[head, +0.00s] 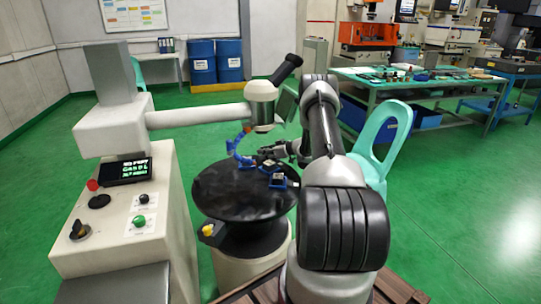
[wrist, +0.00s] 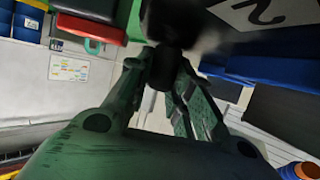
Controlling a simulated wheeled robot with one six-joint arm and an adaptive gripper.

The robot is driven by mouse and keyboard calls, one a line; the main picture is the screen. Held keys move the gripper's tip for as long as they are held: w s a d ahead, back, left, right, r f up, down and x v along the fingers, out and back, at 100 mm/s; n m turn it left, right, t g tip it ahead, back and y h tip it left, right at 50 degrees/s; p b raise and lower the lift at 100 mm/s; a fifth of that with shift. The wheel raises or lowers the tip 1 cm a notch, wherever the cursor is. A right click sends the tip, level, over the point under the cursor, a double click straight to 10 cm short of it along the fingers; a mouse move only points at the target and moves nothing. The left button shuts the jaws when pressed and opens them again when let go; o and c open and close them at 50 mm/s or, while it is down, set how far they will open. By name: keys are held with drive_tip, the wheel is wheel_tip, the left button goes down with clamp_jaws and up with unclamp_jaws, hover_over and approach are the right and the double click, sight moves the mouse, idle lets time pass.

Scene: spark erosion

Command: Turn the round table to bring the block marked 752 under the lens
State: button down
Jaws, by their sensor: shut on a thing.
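The round table (head: 225,205) is black and stands at the centre of the head view. Blue holders with small blocks (head: 278,178) sit on its far right part; their marks are too small to read there. The lens head (head: 262,108) hangs from a horizontal arm above the table's far side. My gripper (head: 268,153) reaches in at the table's far edge, beside the blue holders. In the wrist view its fingers (wrist: 162,75) are closed around a dark post. A pale block face (wrist: 258,12) with part of a mark like a 2 shows at the top right, cut off.
A blue jointed hose (head: 236,150) rises near the table's far edge. A yellow part (head: 208,230) sticks out below the rim. A control cabinet (head: 125,210) with a screen and buttons stands at left. A pale green chair (head: 385,150) is behind my arm.

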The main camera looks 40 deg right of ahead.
sight(255, 158)
drive_tip(key=shift+w+a+n+g+y, duration=0.4)
drive_tip(key=shift+w+a+n+y, duration=0.35)
drive_tip(key=shift+w, duration=0.2)
drive_tip(key=shift+w+a+n+g+y, duration=0.4)
drive_tip(key=shift+w+a+n+y, duration=0.2)
drive_tip(key=shift+w+a, duration=0.3)
drive_tip(key=c, duration=1.3)
unclamp_jaws()
drive_tip(key=shift+o, duration=0.2)
drive_tip(key=v, duration=1.2)
